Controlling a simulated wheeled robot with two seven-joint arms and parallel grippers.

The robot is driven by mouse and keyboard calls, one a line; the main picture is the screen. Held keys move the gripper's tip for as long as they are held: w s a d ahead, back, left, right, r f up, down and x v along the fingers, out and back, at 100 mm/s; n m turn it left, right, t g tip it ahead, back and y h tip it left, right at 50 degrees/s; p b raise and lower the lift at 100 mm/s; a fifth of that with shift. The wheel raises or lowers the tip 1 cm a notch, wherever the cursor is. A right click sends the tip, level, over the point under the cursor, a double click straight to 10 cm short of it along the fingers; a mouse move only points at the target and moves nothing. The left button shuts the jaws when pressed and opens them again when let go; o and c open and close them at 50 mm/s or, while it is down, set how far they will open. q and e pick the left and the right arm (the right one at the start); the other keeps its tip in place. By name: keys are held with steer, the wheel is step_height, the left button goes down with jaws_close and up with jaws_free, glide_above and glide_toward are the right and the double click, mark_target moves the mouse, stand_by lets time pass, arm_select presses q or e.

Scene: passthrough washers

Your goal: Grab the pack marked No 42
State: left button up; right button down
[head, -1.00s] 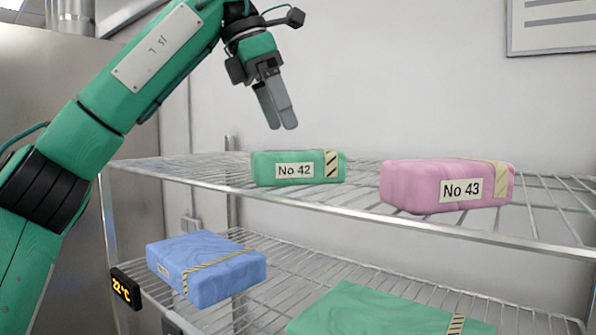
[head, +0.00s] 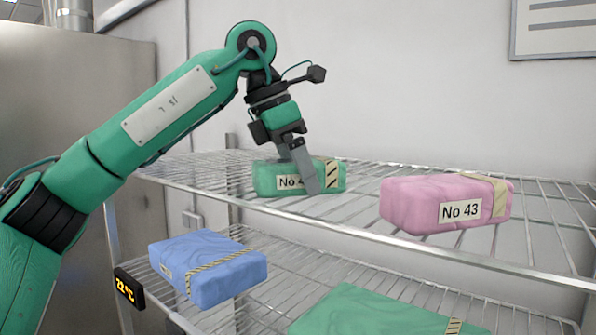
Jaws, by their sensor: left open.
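The green pack marked No 42 (head: 264,178) lies on the upper wire shelf, left of the pink pack. The fingers overlap each other in this view, and the far one is partly hidden. The gripper is open, and the pack rests on the shelf. I cannot tell whether the fingers touch it. My right gripper is not in view.
A pink pack marked No 43 (head: 420,205) sits to the right on the same upper shelf (head: 350,222). On the lower shelf are a blue pack (head: 215,280) and a larger green pack (head: 375,315). A temperature display (head: 129,289) hangs at the left post.

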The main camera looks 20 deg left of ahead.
arm_select(q)
steer(key=c, duration=1.2)
steer(key=shift+c, duration=0.2)
steer(key=shift+r, duration=0.15)
